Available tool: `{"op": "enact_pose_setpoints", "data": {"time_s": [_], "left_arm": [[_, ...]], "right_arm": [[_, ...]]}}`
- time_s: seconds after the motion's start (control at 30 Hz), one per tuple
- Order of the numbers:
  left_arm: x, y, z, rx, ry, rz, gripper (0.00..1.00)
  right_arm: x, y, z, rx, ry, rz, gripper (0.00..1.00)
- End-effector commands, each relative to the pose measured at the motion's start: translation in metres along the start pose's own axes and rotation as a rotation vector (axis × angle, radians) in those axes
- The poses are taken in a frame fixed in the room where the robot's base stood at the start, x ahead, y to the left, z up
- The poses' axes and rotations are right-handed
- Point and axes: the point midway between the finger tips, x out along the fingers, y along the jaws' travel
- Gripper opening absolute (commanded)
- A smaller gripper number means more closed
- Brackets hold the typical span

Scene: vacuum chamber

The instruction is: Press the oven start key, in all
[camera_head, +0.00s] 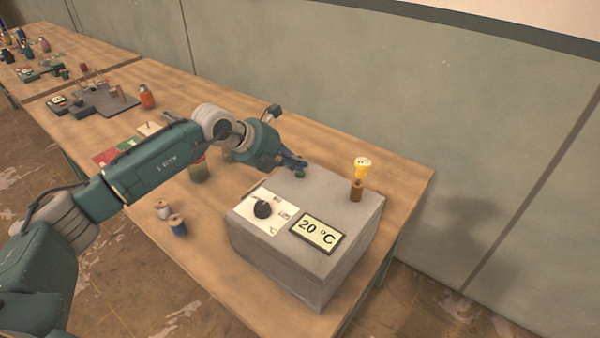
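The oven (330,275) is a grey box on the near right end of the wooden bench. Its top has a white panel with a black knob (263,209) and a display (317,233) reading 20 °C. A small green round piece (300,174), which looks like a key, is at the oven's back left edge. My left gripper (296,163) is right at this green piece; I cannot tell if they touch. Its fingers are small and dark here, so their opening is unclear. My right gripper is out of view.
A brown holder with a yellow-topped piece (361,167) stands on the oven's back right. A green jar (199,171) is under my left arm. The wall (400,90) is behind the bench.

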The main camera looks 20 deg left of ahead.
Motion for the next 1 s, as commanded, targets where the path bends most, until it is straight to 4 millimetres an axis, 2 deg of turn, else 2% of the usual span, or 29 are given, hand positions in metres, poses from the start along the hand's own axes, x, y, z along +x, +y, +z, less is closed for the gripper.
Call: {"op": "enact_pose_setpoints", "data": {"time_s": [1.0], "left_arm": [[0.0064, 0.0046, -0.005, 0.0, 0.001, 0.001, 0.0]], "right_arm": [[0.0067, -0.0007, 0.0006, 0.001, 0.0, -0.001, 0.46]]}}
